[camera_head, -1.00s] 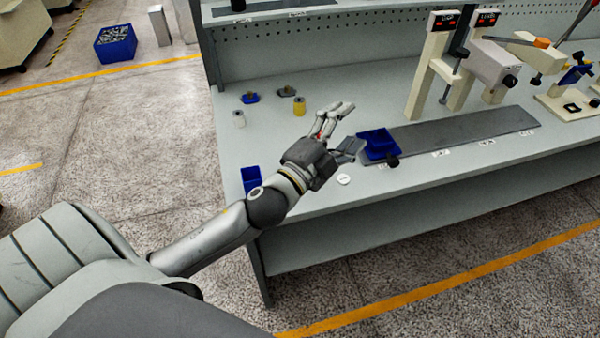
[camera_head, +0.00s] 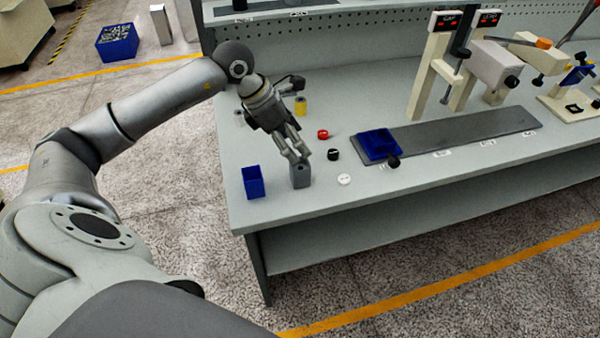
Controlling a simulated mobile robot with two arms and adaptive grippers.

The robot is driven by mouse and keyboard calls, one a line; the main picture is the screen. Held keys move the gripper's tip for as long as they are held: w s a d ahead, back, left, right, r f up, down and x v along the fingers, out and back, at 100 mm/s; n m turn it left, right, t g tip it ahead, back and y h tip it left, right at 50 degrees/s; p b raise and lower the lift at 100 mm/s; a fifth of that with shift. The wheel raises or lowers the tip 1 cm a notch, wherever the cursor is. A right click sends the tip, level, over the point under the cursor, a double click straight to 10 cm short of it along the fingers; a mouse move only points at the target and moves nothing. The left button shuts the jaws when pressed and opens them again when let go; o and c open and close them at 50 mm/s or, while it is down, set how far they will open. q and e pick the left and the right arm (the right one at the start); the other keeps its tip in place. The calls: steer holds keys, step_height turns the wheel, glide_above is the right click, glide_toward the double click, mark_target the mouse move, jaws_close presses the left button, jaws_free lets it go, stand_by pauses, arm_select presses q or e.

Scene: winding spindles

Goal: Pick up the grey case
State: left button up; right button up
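The grey case (camera_head: 300,175) is a small upright grey block with a dark hole in its front, standing on the workbench near the front left. My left gripper (camera_head: 290,125) is above and behind it, fingers spread and empty. The two lower fingers point down at the case's top; I cannot tell whether they touch it. The other finger points right, well away from the case. My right gripper is out of view.
A blue bin (camera_head: 252,182) stands left of the case. A white disc (camera_head: 344,179), black knob (camera_head: 333,154) and red ring (camera_head: 322,134) lie to its right. A yellow spool (camera_head: 301,106) is behind. A blue tray (camera_head: 378,145) sits on a grey plate (camera_head: 465,132).

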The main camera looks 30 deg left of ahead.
arm_select(q)
steer(key=a+y, duration=0.1)
steer(key=a, duration=0.1)
steer(key=p, duration=0.2)
glide_above(302, 167)
steer(key=s+a, duration=0.1)
steer(key=s, duration=0.1)
steer(key=f, duration=0.5)
steer(key=shift+w+a+f, duration=0.15)
steer(key=shift+w+f, duration=0.1)
steer(key=shift+f, duration=0.15)
steer(key=p+x, duration=0.2)
steer(key=x, duration=0.1)
steer(key=shift+s+f, duration=0.1)
steer(key=shift+f, duration=0.65)
steer(key=c, duration=1.1)
steer(key=shift+r, duration=0.1)
